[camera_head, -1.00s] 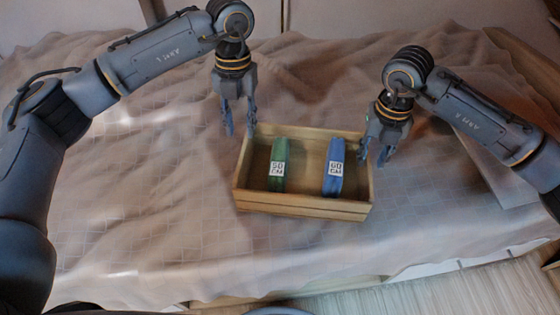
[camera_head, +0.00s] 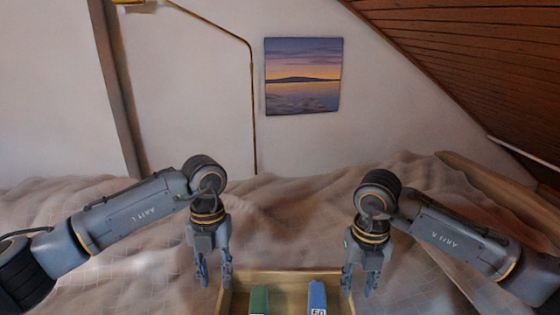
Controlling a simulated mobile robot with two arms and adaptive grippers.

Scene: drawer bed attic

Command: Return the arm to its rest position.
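My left gripper (camera_head: 214,275) hangs fingers down just left of the wooden crate (camera_head: 284,277). Its fingers are apart with nothing between them. My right gripper (camera_head: 359,284) hangs fingers down at the crate's right side, its fingers apart and empty. A green item (camera_head: 259,299) and a blue item (camera_head: 317,296) with a white label stand in the crate. The crate's front part is cut off by the bottom edge of the view.
The crate stands on a bed with a rumpled beige cover (camera_head: 290,215). Behind it is a white wall with a sunset picture (camera_head: 303,76) and a brass lamp (camera_head: 252,100). A sloped wooden ceiling (camera_head: 470,70) comes down on the right.

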